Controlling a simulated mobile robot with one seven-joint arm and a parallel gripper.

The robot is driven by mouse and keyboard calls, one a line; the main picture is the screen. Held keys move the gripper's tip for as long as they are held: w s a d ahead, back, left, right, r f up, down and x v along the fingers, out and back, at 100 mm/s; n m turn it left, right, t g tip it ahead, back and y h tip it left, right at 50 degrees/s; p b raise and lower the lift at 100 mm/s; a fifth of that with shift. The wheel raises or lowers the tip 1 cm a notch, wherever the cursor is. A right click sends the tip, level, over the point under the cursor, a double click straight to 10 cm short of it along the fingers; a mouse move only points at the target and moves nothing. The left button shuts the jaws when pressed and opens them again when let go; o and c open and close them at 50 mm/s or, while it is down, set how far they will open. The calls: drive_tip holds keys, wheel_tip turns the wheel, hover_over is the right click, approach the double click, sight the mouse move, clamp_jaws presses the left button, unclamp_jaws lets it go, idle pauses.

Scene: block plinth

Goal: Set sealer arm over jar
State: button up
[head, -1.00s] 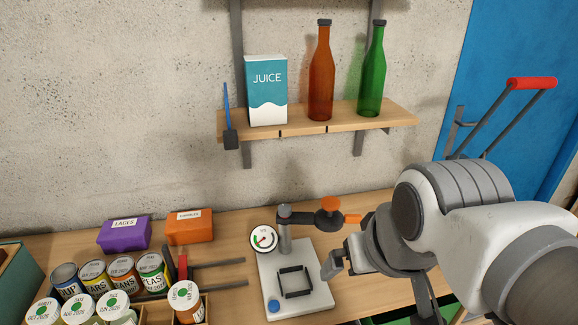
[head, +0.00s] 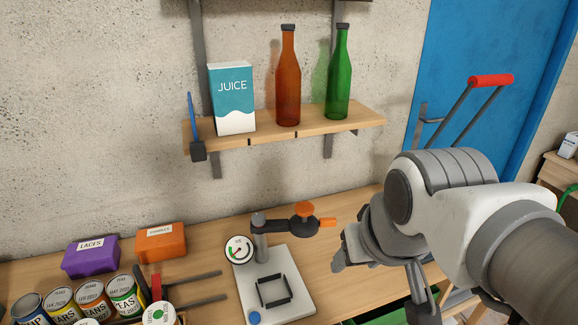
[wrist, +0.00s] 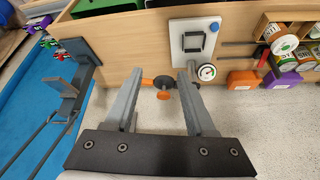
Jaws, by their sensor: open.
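The sealer stands on the table with a pale base plate (head: 275,290), a grey post and a round gauge (head: 239,249). Its sealer arm (head: 280,224) points right from the post, with an orange knob (head: 304,209) and an orange handle end (head: 328,222). The arm is not above the black square frame (head: 274,290), which looks empty. A lidded jar (head: 160,314) is partly cut off at the lower edge. My gripper (head: 340,261) is open, right of and below the handle. In the wrist view the handle (wrist: 147,82) shows between my open fingers (wrist: 158,76).
Labelled cans (head: 122,293) stand at lower left, near a purple box (head: 90,257) and an orange box (head: 161,244). A shelf (head: 350,121) with a juice carton (head: 232,98) and two bottles is above. The table between sealer and wall is clear.

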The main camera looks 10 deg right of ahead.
drive_tip(key=shift+g, duration=0.3)
drive_tip(key=w+r, duration=0.1)
drive_tip(key=w, duration=0.1)
drive_tip(key=w+p, duration=0.1)
drive_tip(key=w, duration=0.2)
drive_tip(key=w+r+p, duration=0.1)
drive_tip(key=w, duration=0.1)
drive_tip(key=shift+w+d+r, duration=0.3)
drive_tip(key=shift+w+d, duration=0.1)
clamp_jaws()
drive_tip(key=w+d+f+p, duration=0.1)
drive_tip(key=w+f+p, duration=0.2)
drive_tip(key=w, duration=0.7)
drive_tip(key=w+d+f+g+p, duration=0.1)
drive_tip(key=w+f+p, duration=0.3)
drive_tip(key=w, duration=0.6)
drive_tip(key=shift+w+d+f+m, duration=0.3)
drive_tip(key=shift+w+d+f, duration=0.15)
drive_tip(key=shift+d, duration=0.35)
